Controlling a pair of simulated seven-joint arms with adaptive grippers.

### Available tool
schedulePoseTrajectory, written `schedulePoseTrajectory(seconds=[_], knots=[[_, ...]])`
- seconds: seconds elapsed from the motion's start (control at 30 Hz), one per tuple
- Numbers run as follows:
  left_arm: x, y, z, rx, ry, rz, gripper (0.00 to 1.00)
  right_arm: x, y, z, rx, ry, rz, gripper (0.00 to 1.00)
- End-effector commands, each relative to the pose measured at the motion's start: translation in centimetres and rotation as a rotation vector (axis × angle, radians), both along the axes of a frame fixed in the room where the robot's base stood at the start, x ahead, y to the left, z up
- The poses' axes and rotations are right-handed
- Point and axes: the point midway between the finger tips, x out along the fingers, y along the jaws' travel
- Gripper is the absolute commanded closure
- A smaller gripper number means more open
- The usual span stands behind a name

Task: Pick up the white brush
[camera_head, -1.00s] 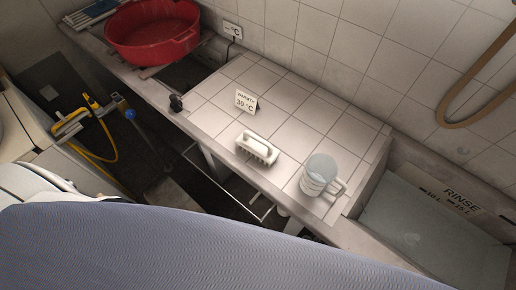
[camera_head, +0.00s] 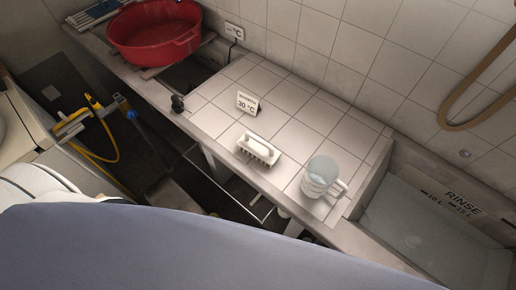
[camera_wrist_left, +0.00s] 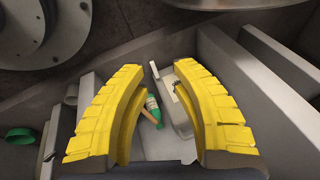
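The white brush (camera_head: 258,149) lies on the tiled counter near its front edge, handle up and bristles down, in the head view. No gripper touches it there. My left gripper (camera_wrist_left: 160,145) shows in the left wrist view with its two yellow fingers apart and nothing between the tips. Beyond the fingers are a green bottle and a grey box, not the brush. Neither gripper shows in the head view, and my right gripper is in no frame.
A clear measuring jug (camera_head: 321,177) stands right of the brush. A 30 °C card (camera_head: 247,103) stands behind it. A red basin (camera_head: 155,35) is at the far left, and a rinse tub (camera_head: 430,225) at the right. A green bottle (camera_wrist_left: 153,107) lies below the left gripper.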

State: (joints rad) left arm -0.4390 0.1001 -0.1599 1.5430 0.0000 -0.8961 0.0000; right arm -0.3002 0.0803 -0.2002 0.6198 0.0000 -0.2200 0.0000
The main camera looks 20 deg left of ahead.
Motion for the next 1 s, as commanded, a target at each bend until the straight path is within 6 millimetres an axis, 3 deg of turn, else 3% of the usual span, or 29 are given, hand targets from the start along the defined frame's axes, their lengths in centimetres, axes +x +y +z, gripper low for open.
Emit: schedulePoseTrajectory(seconds=[0.03,0.23,0.4,0.5,0.87,1.0], knots=[[1.1,0.2,2.2,0.017,-0.024,-0.008,0.75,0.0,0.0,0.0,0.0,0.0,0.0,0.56],[4.1,1.5,11.3,0.103,-0.099,-0.033,0.75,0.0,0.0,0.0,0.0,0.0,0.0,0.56],[5.1,2.9,19.1,0.175,-0.155,-0.038,0.75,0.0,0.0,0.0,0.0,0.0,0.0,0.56],[5.2,3.6,22.6,0.209,-0.18,-0.034,0.75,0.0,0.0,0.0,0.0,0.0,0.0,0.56],[5.4,5.7,33.1,0.297,-0.286,-0.077,0.75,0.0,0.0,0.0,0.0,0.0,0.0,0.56],[6.8,5.6,34.8,0.298,-0.342,-0.171,0.75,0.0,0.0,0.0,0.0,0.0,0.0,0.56]])
